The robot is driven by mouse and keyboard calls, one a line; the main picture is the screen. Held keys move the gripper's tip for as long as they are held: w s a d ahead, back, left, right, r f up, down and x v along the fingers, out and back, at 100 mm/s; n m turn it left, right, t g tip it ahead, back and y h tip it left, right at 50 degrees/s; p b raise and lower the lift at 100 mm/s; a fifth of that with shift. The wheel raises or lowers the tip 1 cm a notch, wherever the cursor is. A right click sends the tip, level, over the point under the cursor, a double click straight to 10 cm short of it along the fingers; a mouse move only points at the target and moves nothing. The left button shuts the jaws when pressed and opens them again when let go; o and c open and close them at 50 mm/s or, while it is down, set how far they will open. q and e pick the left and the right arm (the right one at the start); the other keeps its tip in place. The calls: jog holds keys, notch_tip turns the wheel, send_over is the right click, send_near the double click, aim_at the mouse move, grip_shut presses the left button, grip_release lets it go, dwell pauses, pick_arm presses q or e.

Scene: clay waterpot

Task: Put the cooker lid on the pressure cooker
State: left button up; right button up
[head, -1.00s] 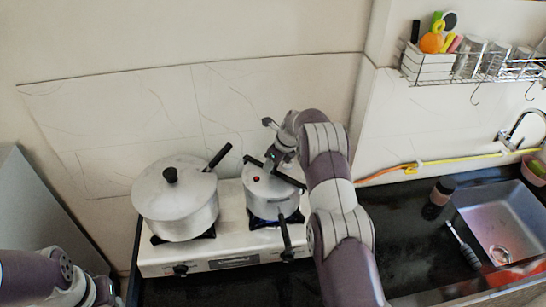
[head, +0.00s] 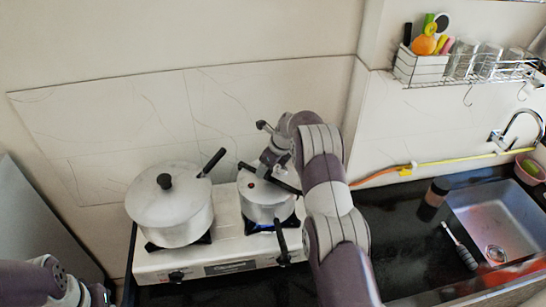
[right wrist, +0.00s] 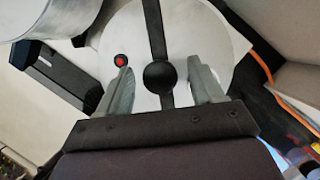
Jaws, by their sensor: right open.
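The pressure cooker (head: 266,212) is a silver pot on the right burner, with a dark long handle (head: 281,240) pointing to the front. The cooker lid (head: 249,186) lies over its top; I cannot tell whether it is fully seated. In the right wrist view the lid (right wrist: 205,25) is a pale disc with a black bar, a round black knob (right wrist: 160,77) and a red button. My right gripper (right wrist: 158,70) is open, its fingers on either side of the knob with gaps to it. In the head view it (head: 266,174) is just above the lid. My left gripper is out of frame.
A large lidded pot (head: 170,205) with a dark handle stands on the left burner of the white stove (head: 215,262). A sink (head: 500,225), a dark bottle (head: 437,192) and a brush (head: 460,246) are at the right. A wall rack (head: 470,68) hangs above.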

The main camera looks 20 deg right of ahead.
jog(key=b+v, duration=0.4)
jog(key=v, duration=0.6)
jog(key=s+a+n, duration=0.5)
jog(key=s+n, duration=0.5)
jog(key=s+a+f+n+g+h, duration=0.1)
jog(key=s+a+n, duration=0.4)
jog(key=s+n, duration=0.5)
jog(key=s+a+n+g+h, duration=0.1)
jog(key=s+a+n, duration=0.4)
jog(key=s+n, duration=0.5)
jog(key=shift+s+a+f, duration=0.15)
jog(key=shift+s+f, duration=0.05)
jog(key=shift+s, duration=0.8)
jog(key=shift+s, duration=0.1)
